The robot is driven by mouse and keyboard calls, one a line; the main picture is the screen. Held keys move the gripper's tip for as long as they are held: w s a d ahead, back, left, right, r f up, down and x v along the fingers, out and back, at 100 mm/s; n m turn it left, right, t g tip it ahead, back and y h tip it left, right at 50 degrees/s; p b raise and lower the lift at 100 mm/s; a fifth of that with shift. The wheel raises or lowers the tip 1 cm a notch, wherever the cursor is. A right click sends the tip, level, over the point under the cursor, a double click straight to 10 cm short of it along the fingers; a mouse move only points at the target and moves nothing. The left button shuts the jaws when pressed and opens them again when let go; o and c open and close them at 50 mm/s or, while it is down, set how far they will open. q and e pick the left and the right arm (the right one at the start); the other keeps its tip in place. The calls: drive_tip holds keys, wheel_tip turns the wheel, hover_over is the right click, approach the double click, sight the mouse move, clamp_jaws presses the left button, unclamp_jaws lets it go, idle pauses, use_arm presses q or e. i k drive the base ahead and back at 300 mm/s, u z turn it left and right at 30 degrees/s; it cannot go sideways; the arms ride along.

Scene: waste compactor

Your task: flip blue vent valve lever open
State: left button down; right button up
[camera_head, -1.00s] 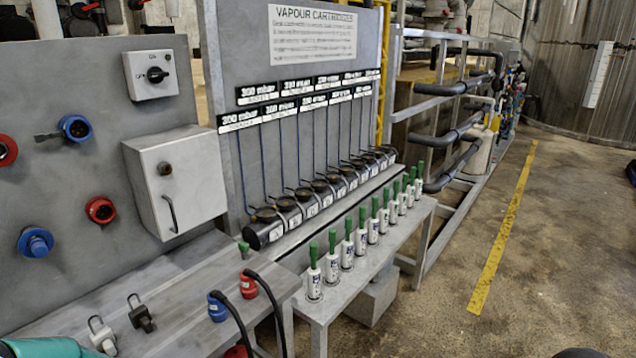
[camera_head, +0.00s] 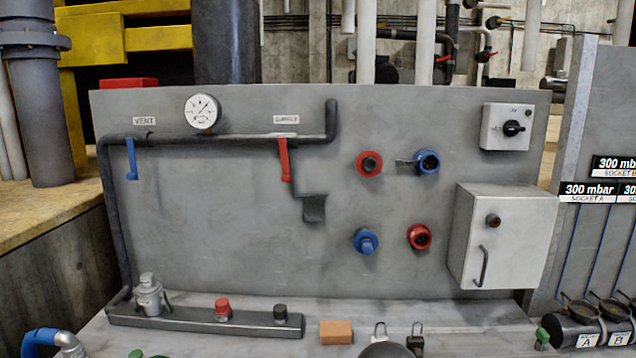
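The blue vent valve lever (camera_head: 131,159) hangs straight down from the dark pipe at the left of the grey panel. A VENT sign (camera_head: 144,121) is just above it. The lever's foot bends slightly to the right. Neither gripper can be made out. A green piece (camera_head: 148,354) and a dark rounded shape (camera_head: 386,350) are cut off by the bottom edge, and I cannot tell what they are. Nothing touches the lever.
A red lever (camera_head: 284,159) hangs right of a round gauge (camera_head: 202,111). Red and blue sockets (camera_head: 369,163) and a white box (camera_head: 503,236) fill the panel's right. Below, a bench holds a metal fitting (camera_head: 149,296), red and black caps, and an orange block (camera_head: 336,332).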

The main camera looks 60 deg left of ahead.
sight(134, 175)
drive_tip(key=z, duration=1.45)
drive_tip(key=k, duration=0.25)
drive_tip(key=u, duration=1.85)
drive_tip(key=k, duration=0.45)
drive_tip(key=u, duration=0.5)
